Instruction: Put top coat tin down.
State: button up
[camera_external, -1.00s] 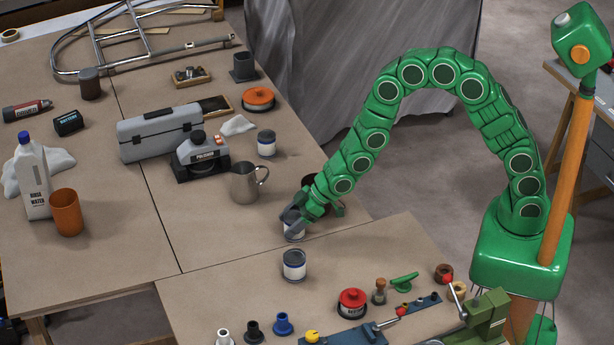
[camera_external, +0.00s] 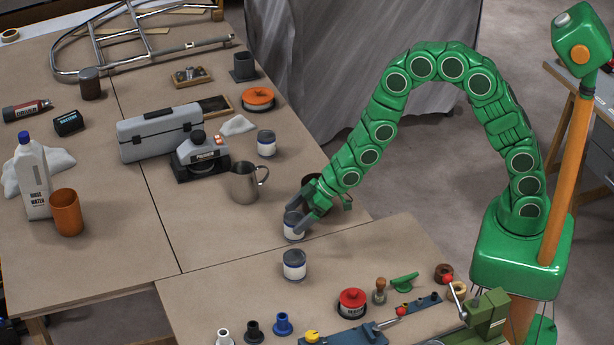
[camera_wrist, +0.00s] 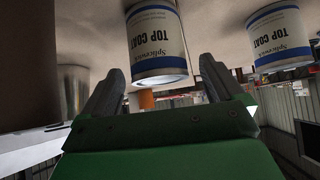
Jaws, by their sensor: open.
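A top coat tin (camera_external: 293,227), white with a blue band and grey lid, stands upright on the brown table near its right edge. My gripper (camera_external: 303,213) is just above and behind it, open, with its fingers near the lid. In the wrist view the tin (camera_wrist: 155,45) shows its "TOP COAT" label ahead of my two spread fingers (camera_wrist: 155,95), with nothing between them. A second top coat tin (camera_wrist: 278,38) is to its right there; in the external view a like tin (camera_external: 294,265) stands nearer the camera.
A steel jug (camera_external: 245,184) stands to the left of my gripper. Another small tin (camera_external: 266,143) and a sander-like tool (camera_external: 200,158) are farther back. A dark cup stands close behind my gripper, partly hidden.

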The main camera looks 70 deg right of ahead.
jog(key=v, duration=0.9)
jog(key=shift+d, duration=0.1)
jog(key=s+d+r+m+g+h, duration=0.25)
jog(key=s+d+r, duration=0.25)
jog(key=s+d, duration=0.25)
jog(key=s+d+r+m+g+h, duration=0.1)
jog(key=s+d+r+g+h, duration=0.15)
jog(key=s+d+r, duration=0.4)
jog(key=s+d+r+m+g, duration=0.1)
jog(key=s+r+m+g, duration=0.1)
jog(key=s, duration=1.1)
jog(key=s+d+r+m+g, duration=0.1)
jog(key=s+r, duration=0.3)
jog(key=s, duration=0.9)
jog(key=shift+s+d+m+g, duration=0.35)
jog(key=shift+d+g, duration=0.15)
jog(key=shift+d, duration=0.3)
jog(key=shift+f, duration=0.1)
